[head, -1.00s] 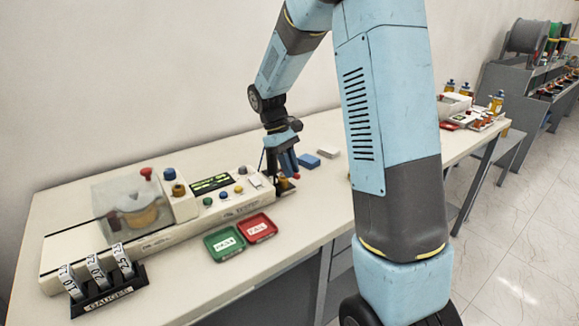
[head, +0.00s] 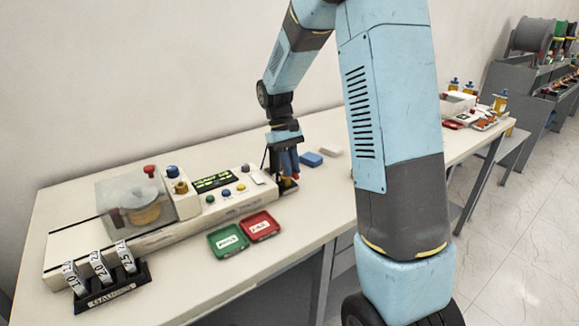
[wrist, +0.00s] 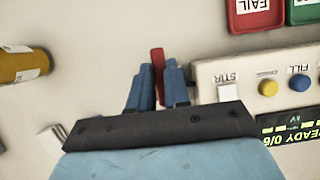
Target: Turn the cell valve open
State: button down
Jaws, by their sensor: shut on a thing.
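The tester (head: 130,235) is a long cream unit with a lit display, buttons and a clear-covered chamber. In the head view my gripper (head: 288,178) points down at its right end. In the wrist view my gripper (wrist: 158,75) has its blue fingers closed around a narrow red lever (wrist: 157,57) beside the tester's end, near the STIR switch (wrist: 228,92). The red lever looks like the cell valve's handle. Its lower part and pivot are hidden by the fingers, so its angle is hard to tell.
A green tray (head: 228,240) and a red tray (head: 262,226) lie in front of the tester. A gauge rack (head: 110,288) stands at the front left. An amber bottle (wrist: 22,65) shows in the wrist view. A blue block (head: 311,159) and a pale block (head: 332,151) lie behind my gripper.

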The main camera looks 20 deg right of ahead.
jog(key=shift+s, duration=0.1)
jog(key=c, duration=1.1)
grip_release()
jog(key=v, duration=1.3)
jog(key=shift+r, duration=0.3)
